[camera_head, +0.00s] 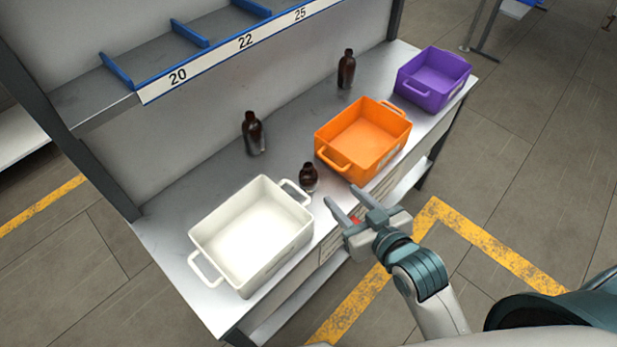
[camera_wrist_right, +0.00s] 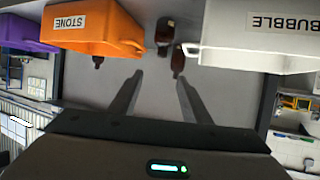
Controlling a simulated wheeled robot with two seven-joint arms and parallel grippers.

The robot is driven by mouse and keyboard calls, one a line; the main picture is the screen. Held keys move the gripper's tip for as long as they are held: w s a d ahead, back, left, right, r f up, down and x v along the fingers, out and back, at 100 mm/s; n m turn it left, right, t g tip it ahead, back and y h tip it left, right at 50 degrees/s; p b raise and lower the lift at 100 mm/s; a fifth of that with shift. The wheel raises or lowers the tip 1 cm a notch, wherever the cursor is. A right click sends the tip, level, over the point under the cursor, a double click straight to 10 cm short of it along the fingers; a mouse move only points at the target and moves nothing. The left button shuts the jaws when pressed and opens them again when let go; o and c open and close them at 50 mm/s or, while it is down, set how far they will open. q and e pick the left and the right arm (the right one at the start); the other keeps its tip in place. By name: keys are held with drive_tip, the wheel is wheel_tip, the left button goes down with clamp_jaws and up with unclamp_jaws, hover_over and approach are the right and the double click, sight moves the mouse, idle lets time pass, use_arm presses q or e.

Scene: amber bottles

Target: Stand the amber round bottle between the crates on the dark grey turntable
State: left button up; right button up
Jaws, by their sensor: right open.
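The amber round bottle (camera_head: 309,179) is short and dark brown, standing on the grey bench between the white crate (camera_head: 205,235) and the orange crate (camera_head: 345,172), near the front edge. In the right wrist view, this bottle (camera_wrist_right: 165,32) shows between the two crates. My right gripper (camera_head: 344,197) is open and empty, in front of the bench and to the right of the bottle, apart from it. Its two fingers (camera_wrist_right: 160,77) point towards the gap in the wrist view. My left gripper is out of view. No dark grey turntable shows in either view.
A taller amber bottle (camera_head: 254,135) stands behind, near the back wall; another (camera_head: 346,70) stands behind the orange crate. A purple crate (camera_head: 433,82) is at the far right end. A numbered shelf (camera_head: 245,42) overhangs the back. Bench left of the taller bottle is clear.

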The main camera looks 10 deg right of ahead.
drive_tip(key=p, duration=0.3)
approach(309, 166)
drive_tip(key=w, duration=0.3)
drive_tip(key=shift+a+f, duration=0.15)
drive_tip(key=shift+f, duration=0.35)
drive_tip(key=p+x, duration=0.2)
drive_tip(key=x, duration=0.2)
drive_tip(key=shift+a+f+p, duration=0.1)
drive_tip(key=shift+a+p, duration=0.1)
drive_tip(key=shift+p, duration=0.2)
drive_tip(key=shift+w+a+f, duration=0.1)
drive_tip(key=shift+w+f, duration=0.2)
drive_tip(key=shift+w, duration=0.15)
drive_tip(key=shift+c, duration=0.3)
clamp_jaws()
